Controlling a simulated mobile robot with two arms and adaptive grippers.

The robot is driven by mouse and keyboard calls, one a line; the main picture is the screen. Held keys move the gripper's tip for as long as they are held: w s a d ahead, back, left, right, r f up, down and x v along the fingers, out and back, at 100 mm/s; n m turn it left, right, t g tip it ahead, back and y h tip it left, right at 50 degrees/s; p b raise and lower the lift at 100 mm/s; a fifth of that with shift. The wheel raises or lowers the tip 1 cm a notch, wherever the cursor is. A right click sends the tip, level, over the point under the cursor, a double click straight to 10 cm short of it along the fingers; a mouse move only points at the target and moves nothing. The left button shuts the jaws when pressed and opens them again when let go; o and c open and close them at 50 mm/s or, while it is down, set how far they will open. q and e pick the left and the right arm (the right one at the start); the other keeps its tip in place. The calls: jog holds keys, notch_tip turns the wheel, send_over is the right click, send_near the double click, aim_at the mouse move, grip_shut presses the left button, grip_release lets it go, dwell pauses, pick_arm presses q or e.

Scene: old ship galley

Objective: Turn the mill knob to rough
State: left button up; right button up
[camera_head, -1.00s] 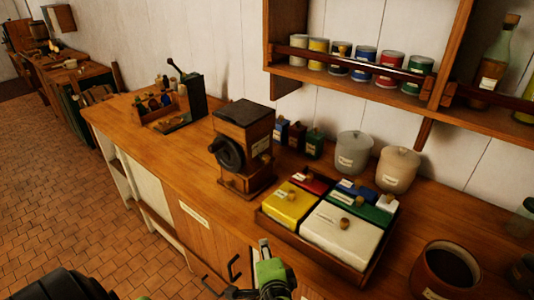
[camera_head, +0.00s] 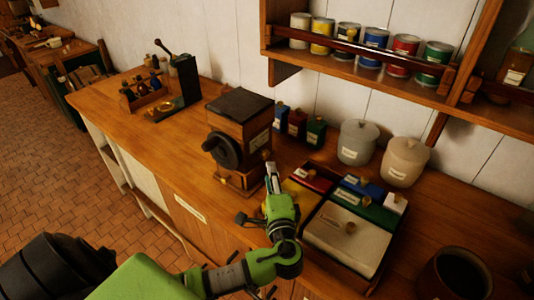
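The mill (camera_head: 252,137) is a wooden box with a dark flat top and a lower wooden base, standing upright on the counter. Its round black knob (camera_head: 223,152) sits on the front-left face. I cannot read any setting mark there. My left gripper (camera_head: 270,177) is in front of the mill's right side, above the counter, to the right of and apart from the knob. It looks narrow, and I cannot tell whether its fingers are open or shut. My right gripper is out of view.
A tray of lidded boxes (camera_head: 343,262) lies right of the mill, partly hidden by my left arm. Small coloured tins (camera_head: 297,123) and two lidded jars (camera_head: 357,142) stand behind. A shelf (camera_head: 350,72) overhangs at the back.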

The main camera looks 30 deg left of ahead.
aim_at(267, 157)
pick_arm(q)
jog(key=p+x, duration=0.1)
jog(key=x, duration=0.3)
jog(key=shift+w+a, duration=0.25)
jog(key=x, duration=0.2)
jog(key=p+x, duration=0.1)
jog(key=x, duration=0.1)
jog(key=shift+w+a+f, duration=0.15)
jog(key=shift+w+f, duration=0.05)
jog(key=shift+f, duration=0.05)
jog(key=shift+a, duration=0.1)
jog(key=c, duration=0.8)
jog(key=shift+c, duration=0.2)
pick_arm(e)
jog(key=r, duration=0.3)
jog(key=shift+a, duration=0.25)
